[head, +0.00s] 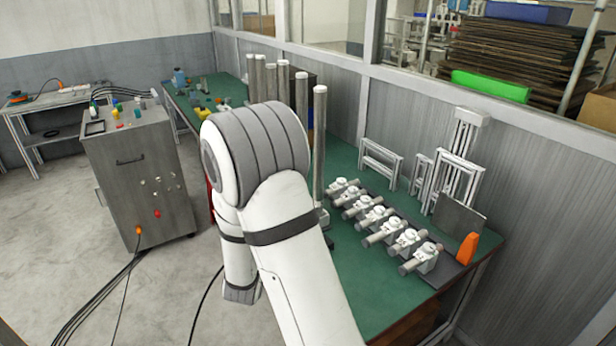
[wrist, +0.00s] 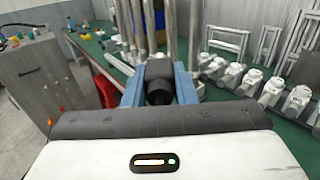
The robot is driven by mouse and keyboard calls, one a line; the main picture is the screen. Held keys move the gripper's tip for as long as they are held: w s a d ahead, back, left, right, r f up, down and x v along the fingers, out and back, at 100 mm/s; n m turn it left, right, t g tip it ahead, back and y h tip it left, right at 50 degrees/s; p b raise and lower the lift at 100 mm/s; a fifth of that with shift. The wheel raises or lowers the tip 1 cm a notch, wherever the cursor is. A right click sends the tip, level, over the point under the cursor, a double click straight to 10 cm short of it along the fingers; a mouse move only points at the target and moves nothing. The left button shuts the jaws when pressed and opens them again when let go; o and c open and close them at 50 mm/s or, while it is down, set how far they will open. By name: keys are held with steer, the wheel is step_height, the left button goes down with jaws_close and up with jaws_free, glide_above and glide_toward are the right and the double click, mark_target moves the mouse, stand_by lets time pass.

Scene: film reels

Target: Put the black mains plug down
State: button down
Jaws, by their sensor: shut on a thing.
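The black mains plug (wrist: 158,80) is between the two blue fingers of my gripper (wrist: 160,86) in the wrist view. My gripper is shut on it. Beyond the plug in that view are the green bench top and upright metal posts; I cannot tell whether the plug touches anything there. In the head view my white arm hides the gripper and the plug. A black cable (head: 206,300) curves over the floor to the left of my arm; I cannot tell if it belongs to the plug.
The green bench (head: 350,265) carries a row of grey-white fittings (head: 373,219), tall metal posts (head: 319,140), metal frames (head: 380,158) and an orange piece (head: 467,248). A metal cabinet (head: 140,175) with cables stands on the left. Bench surface left of the fittings is partly clear.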

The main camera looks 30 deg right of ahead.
steer(key=s+d+f+m+g+h+b, duration=0.45)
steer(key=s+d+f+g+b, duration=0.25)
steer(key=d+f+b, duration=0.4)
steer(key=s+d+f+m+g+h+b, duration=0.4)
steer(key=s+d+f+m+g+b, duration=0.3)
steer(key=b, duration=0.6)
steer(key=shift+n+t+y, duration=0.25)
steer(key=shift+n+t, duration=0.05)
steer(key=shift+n, duration=0.35)
steer(key=f+b, duration=0.1)
steer(key=f, duration=0.2)
steer(key=f+b, duration=0.1)
steer(key=f, duration=0.3)
steer(key=f+b, duration=0.1)
steer(key=f, duration=0.3)
steer(key=shift+w+d+f, duration=0.15)
steer(key=shift+d, duration=0.2)
steer(key=shift+f, duration=0.1)
steer(key=c, duration=1.6)
jaws_free()
steer(key=o, duration=0.4)
steer(key=shift+o, duration=0.2)
